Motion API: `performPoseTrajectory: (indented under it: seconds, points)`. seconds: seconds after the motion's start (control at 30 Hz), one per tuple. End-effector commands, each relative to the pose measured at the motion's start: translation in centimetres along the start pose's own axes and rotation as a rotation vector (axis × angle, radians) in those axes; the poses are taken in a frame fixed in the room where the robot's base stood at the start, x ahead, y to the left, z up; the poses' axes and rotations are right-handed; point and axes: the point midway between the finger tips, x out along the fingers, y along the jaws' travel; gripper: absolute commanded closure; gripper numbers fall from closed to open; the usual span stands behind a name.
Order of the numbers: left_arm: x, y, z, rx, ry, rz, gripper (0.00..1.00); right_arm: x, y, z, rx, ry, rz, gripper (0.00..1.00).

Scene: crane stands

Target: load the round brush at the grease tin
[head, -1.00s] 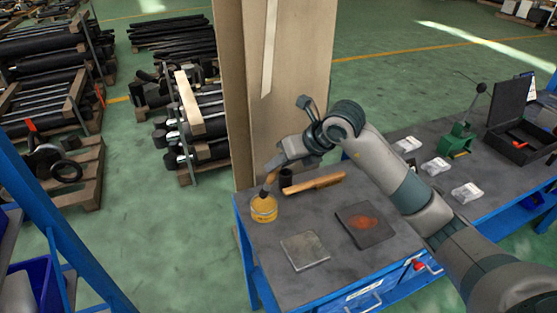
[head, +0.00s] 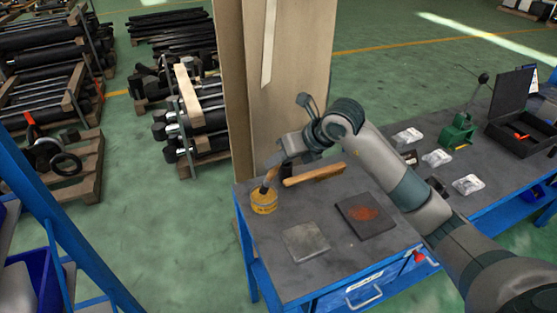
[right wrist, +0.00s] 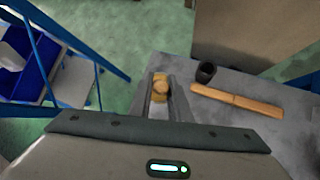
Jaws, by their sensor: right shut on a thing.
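The grease tin (head: 263,203) is a small yellow tin at the far left corner of the grey workbench. My right gripper (head: 273,170) is just above it, pointing down, shut on the round brush (head: 267,187). The brush's dark lower part is at the tin's mouth; I cannot tell how deep its bristles are. My left gripper is not in view.
A wooden-handled tool (head: 314,175) lies right of the tin, beside a dark cup (right wrist: 206,72). A grey metal plate (head: 306,241) and a dark plate with an orange-red patch (head: 366,214) lie nearer. A tall board (head: 290,100) stands behind the bench.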

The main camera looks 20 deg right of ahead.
Motion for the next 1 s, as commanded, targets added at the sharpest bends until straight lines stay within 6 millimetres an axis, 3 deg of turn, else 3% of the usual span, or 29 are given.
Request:
performPoseTrajectory:
  seconds: [1.0]
  points:
    - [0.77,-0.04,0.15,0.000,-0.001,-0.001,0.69,0.65,-0.23,-0.50,0.000,0.000,0.000,1.00]
